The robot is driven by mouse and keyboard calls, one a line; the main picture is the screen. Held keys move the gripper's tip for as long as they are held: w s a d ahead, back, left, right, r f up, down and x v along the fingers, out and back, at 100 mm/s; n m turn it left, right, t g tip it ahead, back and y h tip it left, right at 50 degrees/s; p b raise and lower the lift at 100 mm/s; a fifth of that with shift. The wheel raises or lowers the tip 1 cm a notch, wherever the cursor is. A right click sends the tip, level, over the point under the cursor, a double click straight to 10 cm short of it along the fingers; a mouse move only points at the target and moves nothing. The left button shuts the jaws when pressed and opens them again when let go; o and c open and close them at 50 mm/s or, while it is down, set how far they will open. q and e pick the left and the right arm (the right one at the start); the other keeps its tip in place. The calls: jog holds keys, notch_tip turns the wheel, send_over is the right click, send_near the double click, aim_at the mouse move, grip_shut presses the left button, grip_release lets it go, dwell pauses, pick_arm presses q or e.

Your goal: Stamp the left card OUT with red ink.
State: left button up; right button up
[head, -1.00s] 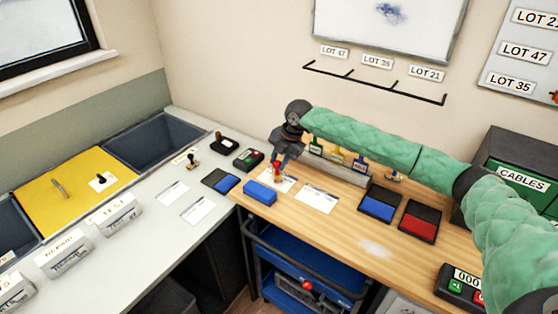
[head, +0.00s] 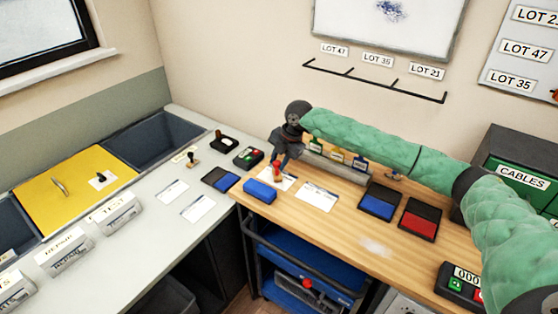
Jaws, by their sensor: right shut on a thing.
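My right gripper (head: 277,164), on the green-sleeved arm, is shut on a stamp with a red handle (head: 277,173). It holds the stamp over the left white card (head: 289,184) on the wooden bench. The stamp and gripper hide part of that card, and I cannot tell whether the stamp touches it. The right card (head: 317,197) lies beside it. The red ink pad (head: 419,218) lies open farther right, next to an open blue ink pad (head: 379,202). My left gripper is not in view.
A blue block (head: 260,190) sits just in front of the left card. A rack (head: 338,167) with coloured tags stands behind the cards. The grey counter (head: 155,238) at left holds two more cards and another blue pad. The front middle of the bench is clear.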

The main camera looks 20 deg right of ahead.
dwell(0.4)
jog(key=shift+r+p, duration=2.6)
jog(key=shift+r, duration=0.9)
jog(key=shift+f, duration=0.1)
